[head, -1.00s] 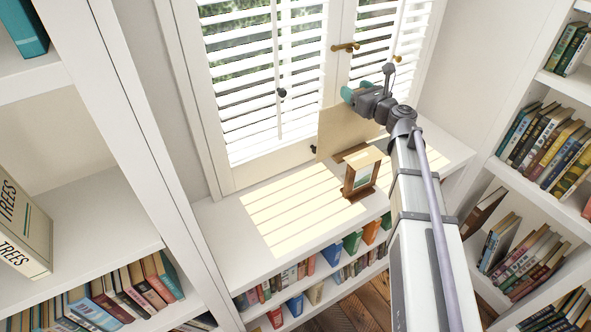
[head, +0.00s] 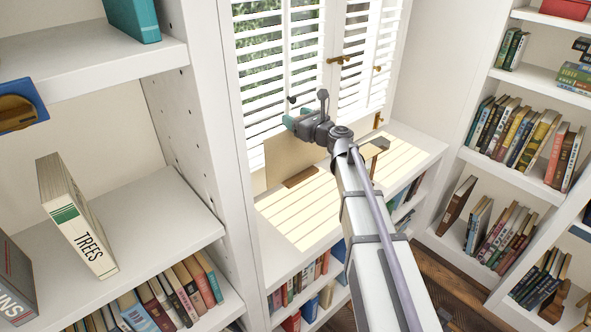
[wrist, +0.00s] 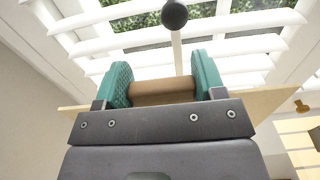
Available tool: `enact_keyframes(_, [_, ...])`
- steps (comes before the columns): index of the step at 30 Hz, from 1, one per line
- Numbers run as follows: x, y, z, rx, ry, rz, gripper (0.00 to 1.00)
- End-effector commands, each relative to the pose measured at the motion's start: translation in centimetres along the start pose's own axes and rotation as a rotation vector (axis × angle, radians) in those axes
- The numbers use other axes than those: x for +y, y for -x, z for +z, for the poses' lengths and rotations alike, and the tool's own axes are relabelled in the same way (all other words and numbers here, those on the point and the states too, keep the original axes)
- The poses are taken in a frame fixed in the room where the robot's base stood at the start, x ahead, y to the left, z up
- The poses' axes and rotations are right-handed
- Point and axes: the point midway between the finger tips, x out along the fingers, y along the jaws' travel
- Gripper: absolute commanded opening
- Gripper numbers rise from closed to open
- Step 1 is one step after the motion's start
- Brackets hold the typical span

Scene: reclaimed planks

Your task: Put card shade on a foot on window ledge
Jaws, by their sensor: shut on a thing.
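The card shade on a foot is a flat tan panel (head: 285,152) with a darker brown foot (head: 300,178). It is upright in front of the left shutter, at the back of the white window ledge (head: 268,252). I cannot tell whether the foot touches the ledge. My gripper (head: 297,118) is at the panel's top edge. In the wrist view its teal fingers (wrist: 164,84) are shut on a brown strip of the shade (wrist: 160,92), and the tan panel shows on both sides behind the gripper body.
A small wooden frame (head: 374,148) stands on the ledge right of the shade, partly hidden by my arm. White shutters (head: 275,65) with a dark knob rise close behind the gripper. Bookshelves (head: 180,120) flank the window. The sunlit front of the ledge is clear.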

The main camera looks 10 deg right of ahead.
Motion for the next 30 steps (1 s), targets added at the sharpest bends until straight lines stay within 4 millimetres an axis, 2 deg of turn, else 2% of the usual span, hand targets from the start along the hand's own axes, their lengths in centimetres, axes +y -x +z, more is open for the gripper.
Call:
enact_keyframes(1, [0.0, 0.0, -3.6, 0.000, 0.000, 0.000, 0.12])
enact_keyframes(4, [0.0, 0.0, -5.7, 0.000, 0.000, 0.000, 0.12])
enact_keyframes(11, [0.0, 0.0, -6.2, 0.000, 0.000, 0.000, 0.12])
enact_keyframes(15, [0.0, 0.0, -9.3, 0.000, 0.000, 0.000, 0.12])
enact_keyframes(18, [0.0, 0.0, -10.6, 0.000, 0.000, 0.000, 0.12])
enact_keyframes(24, [0.0, 0.0, -10.0, 0.000, 0.000, 0.000, 0.12])
enact_keyframes(29, [0.0, 0.0, -10.5, 0.000, 0.000, 0.000, 0.12])
enact_keyframes(30, [0.0, 0.0, -10.4, 0.000, 0.000, 0.000, 0.66])
